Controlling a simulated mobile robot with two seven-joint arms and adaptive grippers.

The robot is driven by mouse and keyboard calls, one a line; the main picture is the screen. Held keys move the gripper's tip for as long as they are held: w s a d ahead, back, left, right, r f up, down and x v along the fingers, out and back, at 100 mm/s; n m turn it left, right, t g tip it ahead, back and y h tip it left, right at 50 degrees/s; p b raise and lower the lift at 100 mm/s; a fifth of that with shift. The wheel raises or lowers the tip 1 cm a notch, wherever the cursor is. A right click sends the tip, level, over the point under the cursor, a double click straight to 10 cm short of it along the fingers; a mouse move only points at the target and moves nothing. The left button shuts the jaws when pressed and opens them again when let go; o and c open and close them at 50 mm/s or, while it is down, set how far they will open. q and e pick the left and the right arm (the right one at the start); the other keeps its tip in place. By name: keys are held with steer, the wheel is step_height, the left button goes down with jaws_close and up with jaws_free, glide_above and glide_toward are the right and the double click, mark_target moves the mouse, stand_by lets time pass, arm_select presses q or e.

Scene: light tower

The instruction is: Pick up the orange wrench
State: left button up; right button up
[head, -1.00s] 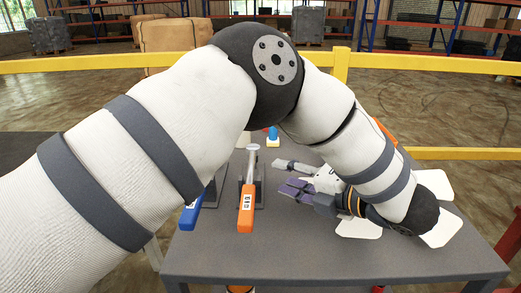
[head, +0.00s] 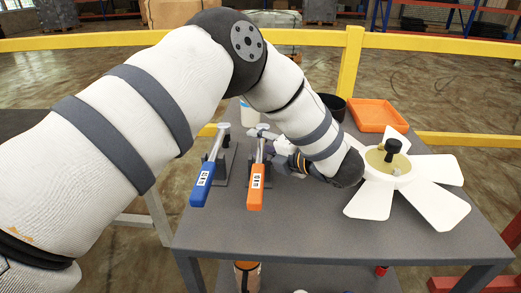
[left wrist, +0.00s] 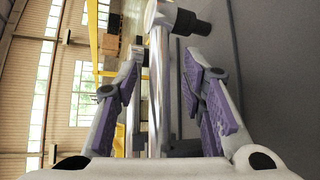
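The orange wrench (head: 256,187) rests on a dark stand on the grey table, its orange handle toward me and its metal shaft and head pointing away. My left gripper (head: 271,149) is beside its shaft, partly hidden by my own arm. In the left wrist view, my left gripper (left wrist: 160,105) is open, its purple-padded fingers spread on either side of a bare metal shaft (left wrist: 158,85). Neither finger visibly touches the shaft, and the orange handle is out of that view. The blue wrench (head: 203,183) sits on its own stand to the left. My right gripper is not in view.
A white-bladed fan part (head: 435,168) stands at the table's right, close to my left wrist. An orange tray (head: 376,116) and a black container (head: 333,105) are behind. The grey table (head: 320,225) is clear at the front.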

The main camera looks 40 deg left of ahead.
arm_select(q)
steer(key=shift+d, duration=0.1)
jaws_close()
steer(key=shift+r, duration=0.1)
